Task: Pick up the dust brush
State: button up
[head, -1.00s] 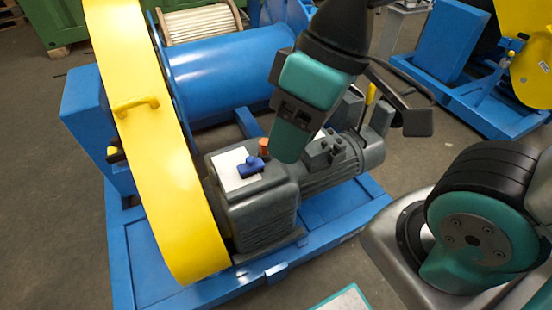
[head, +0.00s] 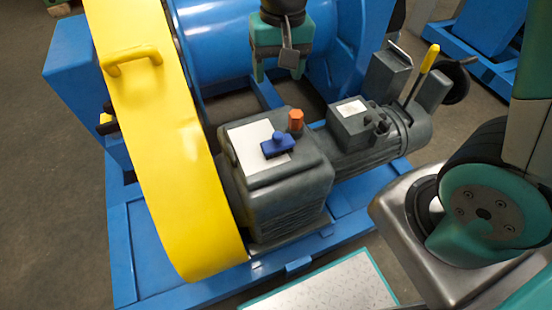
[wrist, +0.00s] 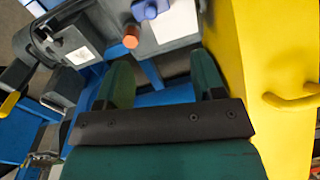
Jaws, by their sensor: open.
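The dust brush (head: 279,144) is small and blue. It lies on a white sheet (head: 250,142) on top of the grey gearbox housing (head: 290,190). In the wrist view the brush (wrist: 150,8) shows at the top edge, partly cut off. My gripper (head: 279,72) is open and empty, with its fingers pointing down. It is above and behind the brush in the head view, in front of the blue drum, and apart from the brush. In the wrist view both green fingers of my gripper (wrist: 163,72) show spread apart with nothing between them.
An orange cap (head: 296,119) stands beside the brush on the housing. A yellow guard (head: 155,140) rises at the left. A grey motor (head: 370,130) and a yellow-handled lever (head: 427,62) are at the right. The blue drum (head: 215,35) is behind.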

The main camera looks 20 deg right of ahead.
jog(key=m+b, duration=0.1)
jog(key=m, duration=0.1)
send_over(278, 135)
notch_tip(278, 135, down, 7)
jog(key=shift+h, duration=0.4)
notch_tip(278, 135, down, 10)
jog(key=shift+a+r+b, duration=0.1)
jog(key=shift+a+b, duration=0.05)
jog(key=shift+b, duration=0.9)
jog(key=shift+f+b, duration=0.6)
jog(key=shift+f, duration=2.45)
jog(key=shift+c, duration=0.3)
jog(key=c, duration=1)
